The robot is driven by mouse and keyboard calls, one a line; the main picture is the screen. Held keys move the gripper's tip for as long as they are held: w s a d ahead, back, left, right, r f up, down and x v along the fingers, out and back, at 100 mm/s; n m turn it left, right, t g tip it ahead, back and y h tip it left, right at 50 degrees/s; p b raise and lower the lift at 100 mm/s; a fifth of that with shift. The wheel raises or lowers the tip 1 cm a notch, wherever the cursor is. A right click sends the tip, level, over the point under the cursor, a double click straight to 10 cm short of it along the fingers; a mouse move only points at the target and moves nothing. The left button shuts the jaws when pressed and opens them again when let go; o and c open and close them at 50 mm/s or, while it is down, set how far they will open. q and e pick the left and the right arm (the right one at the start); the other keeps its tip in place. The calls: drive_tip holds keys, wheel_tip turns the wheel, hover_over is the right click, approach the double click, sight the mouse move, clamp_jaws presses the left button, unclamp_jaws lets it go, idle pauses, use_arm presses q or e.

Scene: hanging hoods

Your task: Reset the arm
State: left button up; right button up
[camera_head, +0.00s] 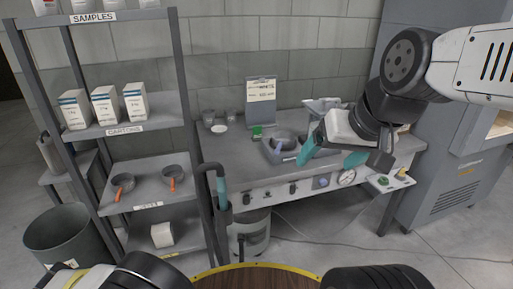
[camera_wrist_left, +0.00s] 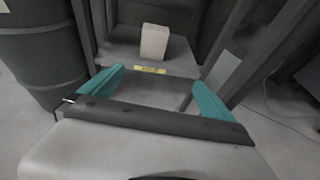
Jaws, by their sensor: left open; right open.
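My right gripper (camera_head: 326,160) reaches in from the upper right in the head view, above the right part of the workbench (camera_head: 237,166). Its teal fingers are apart, with nothing seen between them. My left arm shows only at the bottom left edge of the head view, and its fingers are hidden there. In the left wrist view my left gripper (camera_wrist_left: 158,78) has its teal fingers spread wide and empty. It faces a low shelf (camera_wrist_left: 125,53) with a pale block (camera_wrist_left: 154,42), which stands beyond the fingers.
A dark bin (camera_head: 62,232) stands at lower left. A grey cabinet (camera_head: 450,185) stands right.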

use_arm(q)
drive_tip(key=w+d+r+m+t+h, duration=0.1)
drive_tip(key=w+d+r+m+h, duration=0.1)
drive_tip(key=w+r+m+h, duration=0.6)
drive_tip(key=w+d+r+m+h, duration=0.1)
drive_tip(key=w+r, duration=0.5)
drive_tip(key=r, duration=0.7)
drive_tip(key=w+d+r+m+g+h, duration=0.1)
drive_tip(key=d+r+m+g+h, duration=0.2)
drive_tip(key=d+r+m, duration=0.5)
drive_tip(key=w+d+r+m+g+h, duration=0.2)
drive_tip(key=d+r+g+h, duration=0.1)
drive_tip(key=r, duration=0.8)
drive_tip(key=s+d+r+m+g+y, duration=0.1)
drive_tip(key=s+d+r+m+g, duration=0.4)
drive_tip(key=r, duration=0.5)
drive_tip(key=s+d+r+m+g+y, duration=0.2)
drive_tip(key=s+d+r+m, duration=0.45)
drive_tip(key=d+r, duration=0.2)
drive_tip(key=s+r+m+t+y, duration=0.2)
drive_tip(key=s+r+m+y, duration=0.1)
drive_tip(key=s, duration=0.5)
drive_tip(key=s+a+r+m+t+y, duration=0.1)
drive_tip(key=s+r+m+t+y, duration=0.1)
drive_tip(key=s+r+m, duration=0.3)
wheel_tip(320, 180, up, 3)
drive_tip(key=s+y, duration=0.1)
drive_tip(key=s, duration=0.1)
drive_tip(key=shift+s+r, duration=0.15)
drive_tip(key=shift+s, duration=0.25)
